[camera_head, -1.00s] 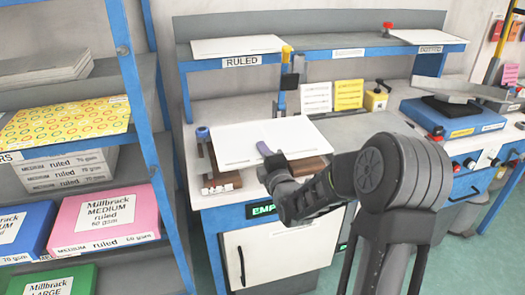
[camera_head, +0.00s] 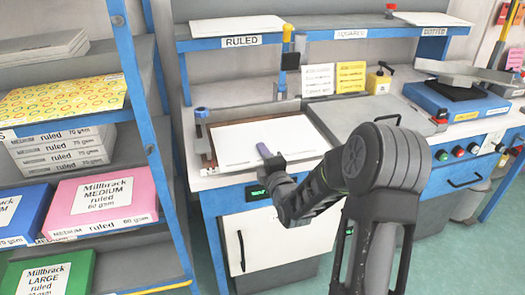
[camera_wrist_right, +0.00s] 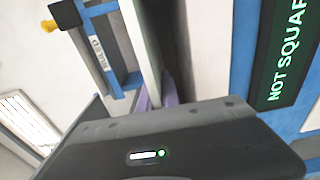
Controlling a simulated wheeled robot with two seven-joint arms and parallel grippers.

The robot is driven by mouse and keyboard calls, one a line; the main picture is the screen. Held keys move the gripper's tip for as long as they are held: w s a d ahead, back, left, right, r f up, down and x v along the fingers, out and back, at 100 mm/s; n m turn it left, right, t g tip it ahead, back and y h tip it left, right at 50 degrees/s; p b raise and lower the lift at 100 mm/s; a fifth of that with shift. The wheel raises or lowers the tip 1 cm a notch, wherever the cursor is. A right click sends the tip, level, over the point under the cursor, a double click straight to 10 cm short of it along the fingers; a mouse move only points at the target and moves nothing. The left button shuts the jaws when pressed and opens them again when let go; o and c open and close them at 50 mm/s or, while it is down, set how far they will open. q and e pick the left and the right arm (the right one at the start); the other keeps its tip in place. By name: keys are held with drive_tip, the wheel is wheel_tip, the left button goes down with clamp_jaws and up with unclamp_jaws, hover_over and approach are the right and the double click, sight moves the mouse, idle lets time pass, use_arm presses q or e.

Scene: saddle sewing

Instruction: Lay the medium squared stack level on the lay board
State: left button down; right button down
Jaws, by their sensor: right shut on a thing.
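The paper stack (camera_head: 250,143) is a thin white slab. In the head view it lies nearly flat on or just above the brown lay board (camera_head: 208,152), whose left edge shows beside it; I cannot tell whether it fully rests there. My right gripper (camera_head: 267,153) is at the stack's front right edge, one purple finger on top, shut on it. In the right wrist view the purple fingers (camera_wrist_right: 158,98) grip the stack's pale edge (camera_wrist_right: 142,45). The stack hides most of the board. My left gripper is not in view.
A grey flat plate (camera_head: 372,115) lies right of the board. A shelf labelled RULED (camera_head: 237,28) stands behind. A rack with ruled paper boxes (camera_head: 103,203) is at the left. A display (camera_wrist_right: 285,50) in the wrist view reads "NOT SQUAR", cut off.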

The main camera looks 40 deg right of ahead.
drive_tip(key=shift+r, duration=0.15)
drive_tip(key=c, duration=1.5)
unclamp_jaws()
drive_tip(key=shift+s+a+f, duration=0.15)
drive_tip(key=shift+s+f, duration=0.05)
drive_tip(key=shift+s, duration=0.35)
drive_tip(key=b+v, duration=0.1)
drive_tip(key=v, duration=0.5)
drive_tip(key=shift+s+a+r, duration=0.1)
drive_tip(key=shift+s+a, duration=0.05)
drive_tip(key=shift+s, duration=0.2)
